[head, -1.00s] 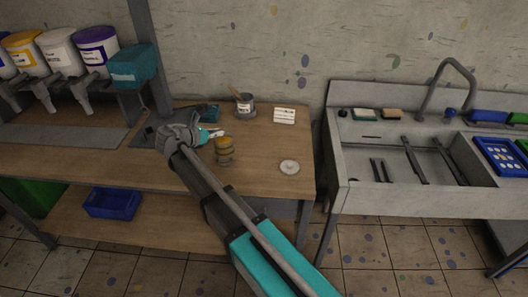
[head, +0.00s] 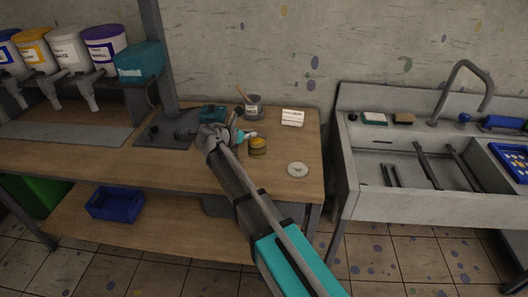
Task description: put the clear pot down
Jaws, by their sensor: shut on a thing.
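The clear pot (head: 257,147), with yellow-ochre content, is at the right part of the wooden bench in the head view. It looks upright, and its base is at or very close to the bench top. My gripper (head: 249,135) reaches it from the left and is shut on it near its upper edge. My arm and wrist hide part of the bench to the left of the pot, and the far fingertip is hard to make out.
A white round lid (head: 298,170) lies right of the pot on the wooden bench (head: 284,199). Behind stand a tin with a stick (head: 253,108), a white label block (head: 292,118) and a teal item (head: 213,112). A sink (head: 400,165) is to the right.

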